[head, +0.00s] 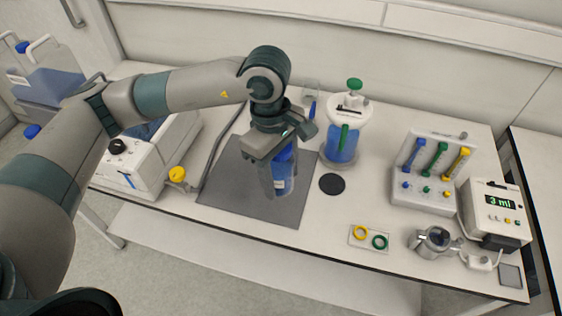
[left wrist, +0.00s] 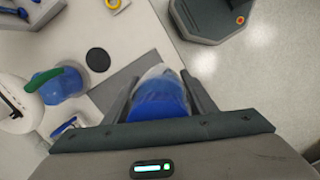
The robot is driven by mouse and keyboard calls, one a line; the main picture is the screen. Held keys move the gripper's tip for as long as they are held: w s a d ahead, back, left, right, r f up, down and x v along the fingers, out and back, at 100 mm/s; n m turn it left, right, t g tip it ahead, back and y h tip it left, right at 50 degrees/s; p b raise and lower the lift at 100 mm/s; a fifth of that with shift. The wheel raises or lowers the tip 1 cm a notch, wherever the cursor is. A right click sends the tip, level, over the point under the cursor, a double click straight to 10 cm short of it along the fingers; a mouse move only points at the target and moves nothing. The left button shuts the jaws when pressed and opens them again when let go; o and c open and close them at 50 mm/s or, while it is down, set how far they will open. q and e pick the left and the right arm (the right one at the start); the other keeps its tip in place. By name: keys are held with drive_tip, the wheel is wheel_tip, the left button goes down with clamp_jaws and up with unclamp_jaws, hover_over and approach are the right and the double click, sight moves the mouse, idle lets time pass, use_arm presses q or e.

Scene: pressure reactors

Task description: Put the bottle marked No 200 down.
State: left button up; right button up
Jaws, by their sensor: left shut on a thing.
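The bottle (head: 284,174) is clear with a blue part and a pale label; I cannot read its marking. My left gripper (head: 272,165) is shut on it, above the dark grey mat (head: 226,187) on the bench. The left wrist view shows the blue bottle (left wrist: 160,98) between the two fingers. The gripper hides part of the bottle, and I cannot tell whether its base touches the mat. My right gripper is not in view.
A blue-filled vessel with a green handle (head: 343,140) stands right of the mat, near a black disc (head: 332,184). A white machine (head: 140,160) stands left. A valve rack (head: 424,195), a metal jug (head: 435,241) and a "3 ml" display unit (head: 497,212) stand right. Bare mat lies around the bottle.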

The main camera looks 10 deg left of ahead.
use_arm(q)
drive_tip(key=shift+s+d+r, duration=0.1)
drive_tip(key=shift+s+d, duration=0.05)
drive_tip(key=shift+d, duration=0.1)
drive_tip(key=shift+a, duration=0.1)
